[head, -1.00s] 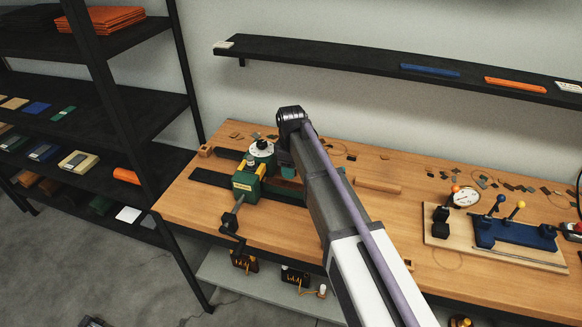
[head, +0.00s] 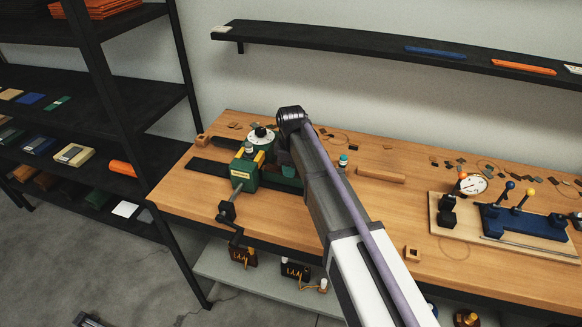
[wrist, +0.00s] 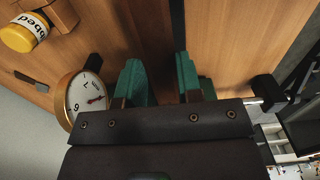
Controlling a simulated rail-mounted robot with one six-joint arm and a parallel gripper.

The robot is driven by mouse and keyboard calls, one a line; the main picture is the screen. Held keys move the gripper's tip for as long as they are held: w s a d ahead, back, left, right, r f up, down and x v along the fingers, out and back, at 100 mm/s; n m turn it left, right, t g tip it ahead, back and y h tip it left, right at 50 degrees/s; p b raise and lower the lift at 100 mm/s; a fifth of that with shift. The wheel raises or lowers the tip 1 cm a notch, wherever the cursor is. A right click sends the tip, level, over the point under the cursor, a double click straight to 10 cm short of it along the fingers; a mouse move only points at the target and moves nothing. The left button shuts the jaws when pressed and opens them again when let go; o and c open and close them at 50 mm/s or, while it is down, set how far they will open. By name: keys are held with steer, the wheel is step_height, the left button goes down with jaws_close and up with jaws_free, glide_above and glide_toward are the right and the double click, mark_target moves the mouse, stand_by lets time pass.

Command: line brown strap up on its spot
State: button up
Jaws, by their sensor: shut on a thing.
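The green press (head: 243,172) stands at the left end of the wooden bench, with a white dial on top and a crank at its front. My arm reaches over the bench and its end is just right of the press; the head view hides the fingertips behind the arm. In the wrist view my gripper (wrist: 162,75) shows two teal fingers with a gap between them, low over the wood.
A round dial (wrist: 85,98) and a yellow jar (wrist: 24,32) are left of the fingers in the wrist view. A wooden block (head: 380,175), scraps and a blue fixture (head: 515,222) lie to the right on the bench. A black rack (head: 140,130) stands left; a wall shelf (head: 350,53) hangs above.

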steer(key=shift+r+p, duration=1.9)
steer(key=shift+r, duration=0.35)
steer(key=shift+f, duration=0.1)
